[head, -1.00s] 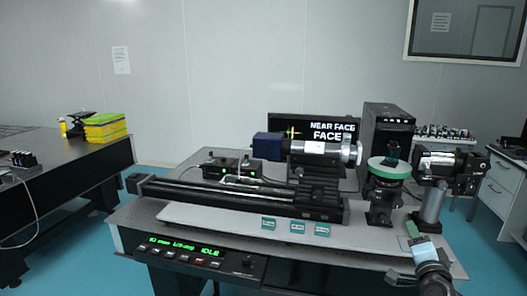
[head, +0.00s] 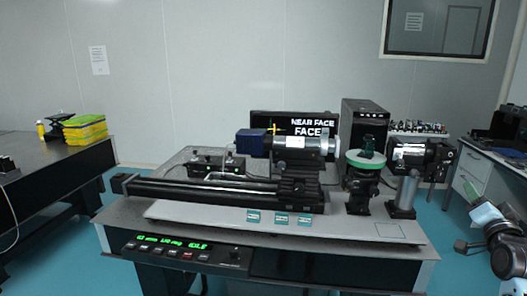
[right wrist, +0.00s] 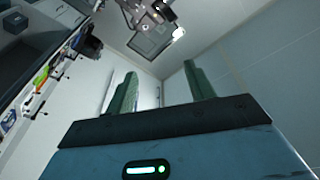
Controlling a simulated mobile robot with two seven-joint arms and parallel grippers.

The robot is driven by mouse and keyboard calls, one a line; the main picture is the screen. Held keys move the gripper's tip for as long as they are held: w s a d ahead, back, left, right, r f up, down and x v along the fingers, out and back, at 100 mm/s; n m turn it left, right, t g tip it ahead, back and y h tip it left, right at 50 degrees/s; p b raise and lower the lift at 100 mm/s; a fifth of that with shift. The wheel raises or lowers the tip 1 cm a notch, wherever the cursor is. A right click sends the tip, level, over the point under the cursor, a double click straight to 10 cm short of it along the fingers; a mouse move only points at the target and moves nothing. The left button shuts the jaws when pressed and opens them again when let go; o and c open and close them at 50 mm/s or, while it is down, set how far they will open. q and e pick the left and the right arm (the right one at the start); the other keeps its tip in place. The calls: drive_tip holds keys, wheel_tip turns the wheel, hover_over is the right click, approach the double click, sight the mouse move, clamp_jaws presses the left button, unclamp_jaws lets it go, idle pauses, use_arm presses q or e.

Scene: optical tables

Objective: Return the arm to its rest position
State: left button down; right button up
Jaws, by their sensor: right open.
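My right gripper (head: 472,190) is at the far right of the head view, clear of the optical table (head: 385,229) and to its right. Its light blue body and a green finger show there, in front of the side bench. In the right wrist view the two green fingers of the right gripper (right wrist: 160,82) stand wide apart with nothing between them. My left gripper is not in view.
The table carries a long black rail (head: 200,190), a lens barrel (head: 300,144), a round green stage (head: 365,159) and a camera-like device (head: 410,155). A side bench (head: 485,165) stands right. Another table (head: 60,165) stands left.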

drive_tip(key=s+d+r+n+h, duration=0.1)
drive_tip(key=s+d+r+n, duration=0.15)
drive_tip(key=d+r, duration=0.4)
drive_tip(key=s+a+f+n+g+y, duration=0.3)
drive_tip(key=a+f, duration=0.4)
drive_tip(key=f, duration=0.6)
drive_tip(key=s+a+f+n+g+y, duration=0.15)
drive_tip(key=s+a+f+n, duration=0.45)
drive_tip(key=f, duration=0.7)
drive_tip(key=s+a+f+n+g+y, duration=0.1)
drive_tip(key=s+a+f+n+y, duration=0.25)
drive_tip(key=a+f, duration=0.7)
drive_tip(key=s+a+f+n+g+y, duration=0.15)
drive_tip(key=s+a+f, duration=0.25)
drive_tip(key=s+f, duration=0.4)
drive_tip(key=s+a+f+n+g+y, duration=0.1)
drive_tip(key=s+a+f+n+g, duration=0.25)
drive_tip(key=s+f, duration=0.5)
drive_tip(key=s+a+r+m+t, duration=0.1)
drive_tip(key=a+m, duration=0.5)
drive_tip(key=a, duration=0.5)
drive_tip(key=shift+a+r+t, duration=0.25)
drive_tip(key=shift+r+t, duration=0.05)
drive_tip(key=shift+t, duration=0.05)
drive_tip(key=shift+s, duration=0.1)
